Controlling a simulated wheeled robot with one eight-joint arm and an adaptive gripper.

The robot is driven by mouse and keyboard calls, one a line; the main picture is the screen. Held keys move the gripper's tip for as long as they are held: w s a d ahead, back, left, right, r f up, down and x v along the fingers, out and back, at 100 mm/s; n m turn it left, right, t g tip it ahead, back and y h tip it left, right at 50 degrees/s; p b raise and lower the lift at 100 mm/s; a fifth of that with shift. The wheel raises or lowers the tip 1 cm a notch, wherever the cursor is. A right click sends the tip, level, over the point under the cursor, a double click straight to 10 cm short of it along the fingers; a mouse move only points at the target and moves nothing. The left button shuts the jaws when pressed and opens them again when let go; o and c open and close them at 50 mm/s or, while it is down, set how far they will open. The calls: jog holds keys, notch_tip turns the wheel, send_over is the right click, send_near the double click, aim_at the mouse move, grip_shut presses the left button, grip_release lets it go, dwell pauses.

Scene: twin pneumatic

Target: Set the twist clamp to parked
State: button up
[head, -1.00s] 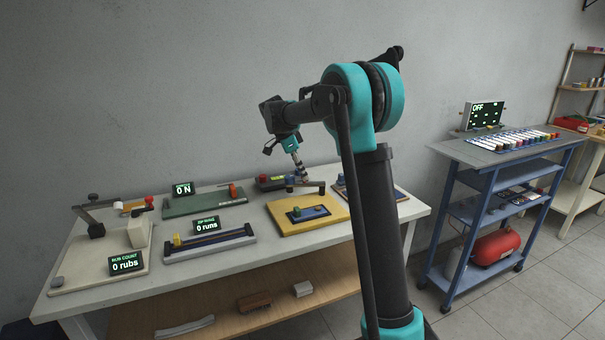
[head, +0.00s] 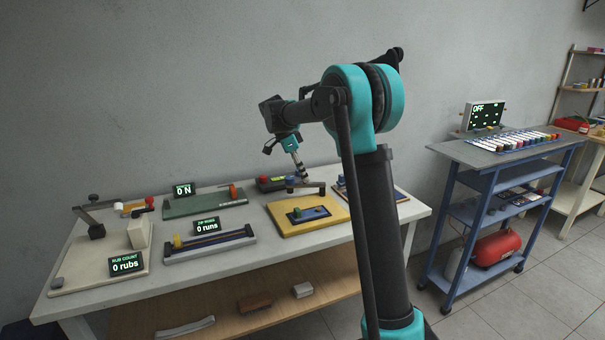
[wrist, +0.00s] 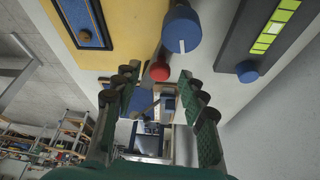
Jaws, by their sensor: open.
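The likely twist clamp is a blue round knob (head: 290,182) with a grey bar (head: 311,185), at the back right of the yellow board (head: 284,228). In the wrist view the knob (wrist: 181,30) has a white line on its face, and part of the bar shows beside it. My gripper (head: 303,179) is just above the bar in the head view, pointing down. In the wrist view my gripper (wrist: 158,74) has its fingers apart, with nothing held. I cannot tell whether it touches the bar. A red knob (wrist: 160,71) shows between the fingers, seemingly beyond them.
A dark box with a yellow-green display (head: 270,184) sits behind the clamp. Another board (head: 398,194) lies to the right, partly behind my arm. A zip board (head: 208,243) lies to the left.

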jog(key=v, duration=1.1)
jog(key=shift+r, duration=0.3)
jog(key=shift+a, duration=0.15)
